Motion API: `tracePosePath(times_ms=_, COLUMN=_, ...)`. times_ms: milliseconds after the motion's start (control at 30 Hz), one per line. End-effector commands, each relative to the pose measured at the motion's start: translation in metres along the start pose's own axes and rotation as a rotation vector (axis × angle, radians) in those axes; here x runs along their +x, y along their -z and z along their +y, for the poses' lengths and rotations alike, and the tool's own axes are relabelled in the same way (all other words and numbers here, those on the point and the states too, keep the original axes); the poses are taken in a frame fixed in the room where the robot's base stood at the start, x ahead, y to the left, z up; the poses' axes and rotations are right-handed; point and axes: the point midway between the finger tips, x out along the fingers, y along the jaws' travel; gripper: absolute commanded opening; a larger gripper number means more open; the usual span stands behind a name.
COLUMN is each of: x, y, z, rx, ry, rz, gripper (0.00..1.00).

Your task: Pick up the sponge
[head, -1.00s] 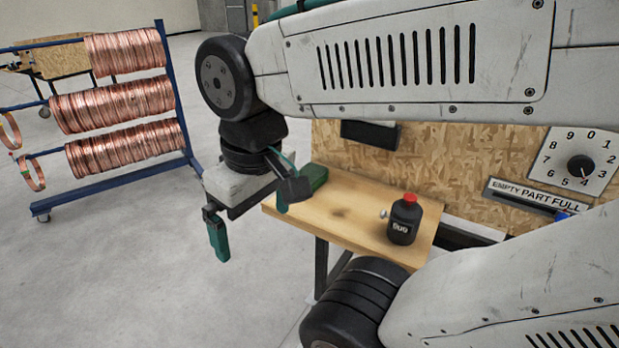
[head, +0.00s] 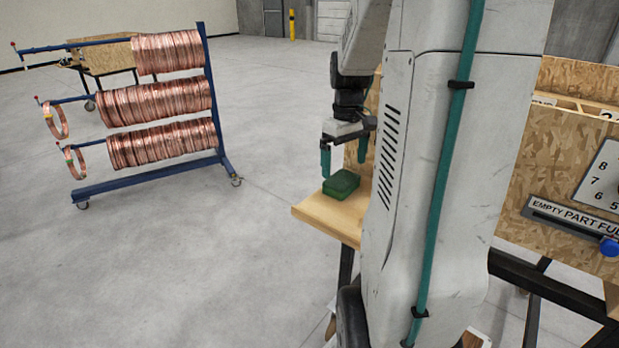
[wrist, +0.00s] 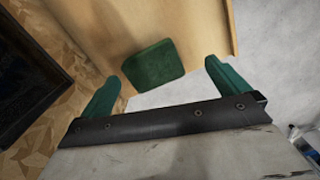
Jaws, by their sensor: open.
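The green sponge (head: 341,184) lies flat on the wooden bench top (head: 325,212), near its left end. In the wrist view the sponge (wrist: 153,66) shows ahead of my gripper (wrist: 158,84), between the lines of its two green fingers and nearer the left one. My gripper (head: 343,160) hangs fingers down just above the sponge in the head view. It is open and empty. The right finger is partly hidden behind my arm in the head view.
A board stands behind the bench, and a dial panel (head: 604,185) is at the right. A blue rack (head: 150,180) with copper coils (head: 160,100) stands at the left. The floor between rack and bench is clear.

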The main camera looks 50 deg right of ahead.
Motion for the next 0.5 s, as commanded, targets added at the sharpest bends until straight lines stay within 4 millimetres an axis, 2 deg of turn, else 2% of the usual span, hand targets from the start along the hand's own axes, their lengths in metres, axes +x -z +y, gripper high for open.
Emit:
tracePosePath(times_ms=33, x=-0.002, y=0.01, z=0.009, rx=-0.056, ry=-0.012, rz=0.017, gripper=1.0)
tracePosePath(times_ms=100, x=-0.011, y=0.018, z=0.013, rx=-0.133, ry=-0.036, rz=0.044, gripper=1.0)
tracePosePath(times_ms=233, x=-0.009, y=0.02, z=0.015, rx=-0.209, ry=-0.047, rz=0.053, gripper=1.0)
tracePosePath(times_ms=500, x=0.019, y=0.021, z=0.015, rx=-0.223, ry=-0.046, rz=0.05, gripper=1.0)
